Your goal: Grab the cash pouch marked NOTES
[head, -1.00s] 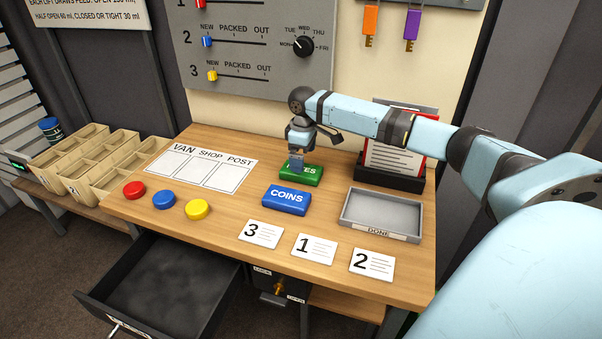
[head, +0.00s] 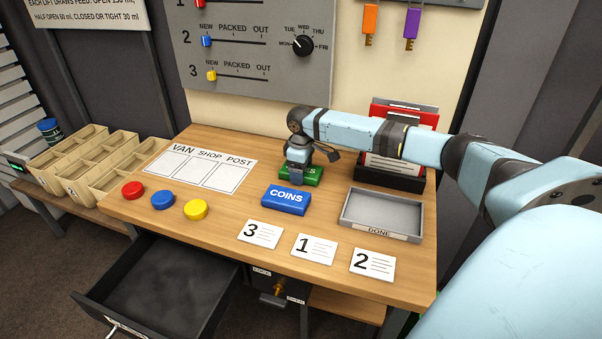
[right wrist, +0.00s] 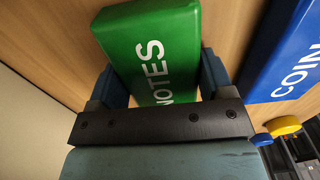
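The green pouch marked NOTES (head: 314,174) lies on the wooden table, behind the blue pouch marked COINS (head: 286,200). My right gripper (head: 298,180) points down over the left part of the green pouch and hides some of it. In the right wrist view the green pouch (right wrist: 150,45) lies between the two spread blue fingers, one along each side. The fingers look open, and I cannot tell whether either touches it. The COINS pouch (right wrist: 290,55) is to the right there, outside the fingers. My left gripper is not in view.
A grey DONE tray (head: 415,215) sits to the right, with a black document holder (head: 400,180) behind it. Numbered cards (head: 315,248) lie at the front. Coloured discs (head: 163,200) and a VAN SHOP POST sheet (head: 200,172) are left. A drawer (head: 165,285) stands open below.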

